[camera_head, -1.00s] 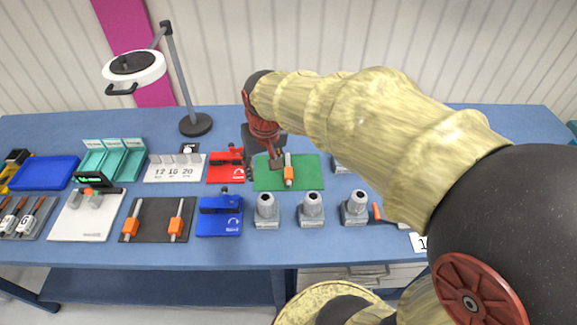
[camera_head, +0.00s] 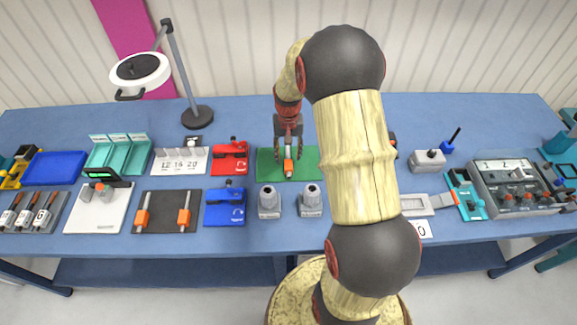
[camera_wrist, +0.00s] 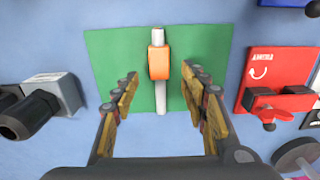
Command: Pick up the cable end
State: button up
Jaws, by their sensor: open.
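The cable end, an orange block on a grey rod (camera_wrist: 159,62), lies on a green mat (camera_wrist: 105,55) in the wrist view. It also shows in the head view as a small orange piece (camera_head: 288,167) on the green mat (camera_head: 268,164). My gripper (camera_wrist: 161,85) is open and empty, with its two fingers apart on either side of the rod's line. In the head view my gripper (camera_head: 289,146) is above the far part of the cable end and partly covers it. I cannot tell the exact height between fingers and mat.
A red fixture (camera_head: 230,158) stands left of the mat, a blue one (camera_head: 225,206) front left. Grey sockets (camera_head: 269,201) stand in front. My arm hides the table right of the mat. A lamp (camera_head: 140,75) stands at the back left.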

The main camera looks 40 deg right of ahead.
aim_at(288, 163)
jog(key=f, duration=0.5)
jog(key=shift+s+a+b, duration=0.1)
jog(key=shift+s+b, duration=0.1)
jog(key=shift+b, duration=0.2)
jog(key=shift+r, duration=0.1)
jog(key=shift+c, duration=0.4)
grip_shut()
